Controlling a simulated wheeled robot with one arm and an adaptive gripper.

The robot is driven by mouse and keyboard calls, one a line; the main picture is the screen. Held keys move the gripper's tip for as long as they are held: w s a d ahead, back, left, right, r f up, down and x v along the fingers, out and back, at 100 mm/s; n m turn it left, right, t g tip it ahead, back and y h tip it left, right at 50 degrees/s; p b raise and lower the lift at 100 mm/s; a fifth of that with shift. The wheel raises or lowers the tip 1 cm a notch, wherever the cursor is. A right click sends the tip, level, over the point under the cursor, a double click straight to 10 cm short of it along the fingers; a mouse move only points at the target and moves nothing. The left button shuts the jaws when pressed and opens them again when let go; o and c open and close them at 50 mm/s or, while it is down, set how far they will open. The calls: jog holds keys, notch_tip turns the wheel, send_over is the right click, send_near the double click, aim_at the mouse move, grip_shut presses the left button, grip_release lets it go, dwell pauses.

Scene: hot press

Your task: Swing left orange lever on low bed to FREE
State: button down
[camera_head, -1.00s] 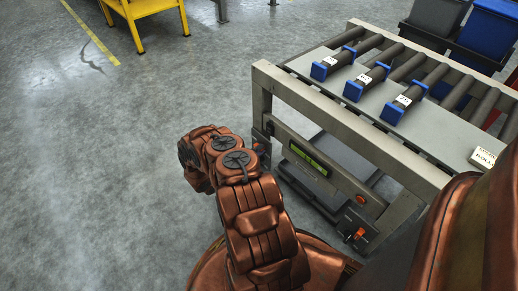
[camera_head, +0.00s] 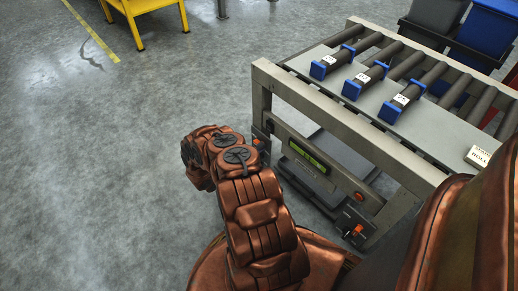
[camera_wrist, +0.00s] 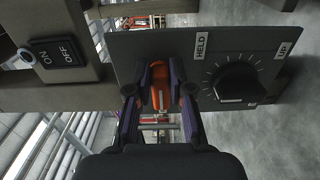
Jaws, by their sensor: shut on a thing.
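The left orange lever (camera_wrist: 157,98) stands on a dark panel (camera_wrist: 140,45) in the wrist view. My gripper (camera_wrist: 160,86) is shut on it, with one dark purple-edged finger on each side. A white HELD label (camera_wrist: 202,46) is on the panel to the right of the lever. No FREE label can be read. In the head view a small orange part, likely this lever (camera_head: 256,141), shows at the left end of the low bed (camera_head: 318,165), beside my arm. My gripper is hidden by the arm there.
A black dial (camera_wrist: 239,83) sits right of the lever, and an ON/OFF switch (camera_wrist: 56,52) sits left. Another orange lever (camera_head: 358,229) is at the bed's right end. Blue-ended rollers (camera_head: 364,80) lie on the grey table above.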

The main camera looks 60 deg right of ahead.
jog(key=c, duration=1)
grip_release()
jog(key=shift+s+d, duration=0.3)
jog(key=shift+d, duration=0.05)
jog(key=shift+c, duration=0.2)
jog(key=shift+w+a, duration=0.15)
jog(key=v, duration=1.2)
jog(key=shift+r, duration=0.1)
